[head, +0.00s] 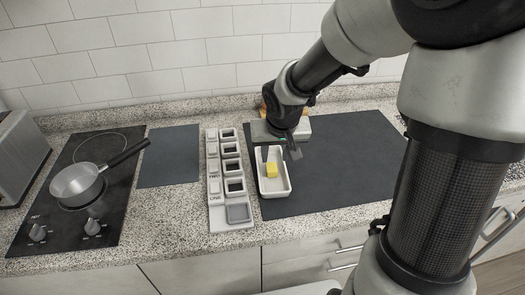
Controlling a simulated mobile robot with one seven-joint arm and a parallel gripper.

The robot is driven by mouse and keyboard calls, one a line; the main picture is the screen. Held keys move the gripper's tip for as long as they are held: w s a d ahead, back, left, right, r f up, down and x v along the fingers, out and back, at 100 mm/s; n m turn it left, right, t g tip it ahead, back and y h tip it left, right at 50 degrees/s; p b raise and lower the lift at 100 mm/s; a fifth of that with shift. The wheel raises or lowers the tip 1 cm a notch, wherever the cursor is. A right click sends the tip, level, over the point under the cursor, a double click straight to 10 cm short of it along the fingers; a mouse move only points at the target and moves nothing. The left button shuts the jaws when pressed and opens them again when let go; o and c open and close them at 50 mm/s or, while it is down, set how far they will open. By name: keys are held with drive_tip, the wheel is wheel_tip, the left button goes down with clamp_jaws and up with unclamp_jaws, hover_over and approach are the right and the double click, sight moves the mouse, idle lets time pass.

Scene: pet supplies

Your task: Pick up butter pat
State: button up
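The yellow butter pat (271,170) lies in a white rectangular dish (274,191) on the dark mat. My gripper (279,156) is over the far part of the dish, just behind and above the butter pat. Its fingers point down and look spread apart, with one finger at the left and one at the right. Nothing shows between them. I cannot tell whether a finger touches the dish.
A light tray (232,219) with several square compartments stands left of the dish. A small pan (77,186) sits on the black cooktop (98,221) further left. A wooden item (268,103) is partly hidden behind my arm. The dark mat (345,170) has free room right of the dish.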

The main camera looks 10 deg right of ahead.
sight(272, 167)
drive_tip(key=b+x, duration=0.2)
drive_tip(key=x, duration=0.6)
drive_tip(key=shift+w+a+b, duration=0.1)
drive_tip(key=shift+a+b, duration=0.05)
drive_tip(key=shift+b, duration=0.2)
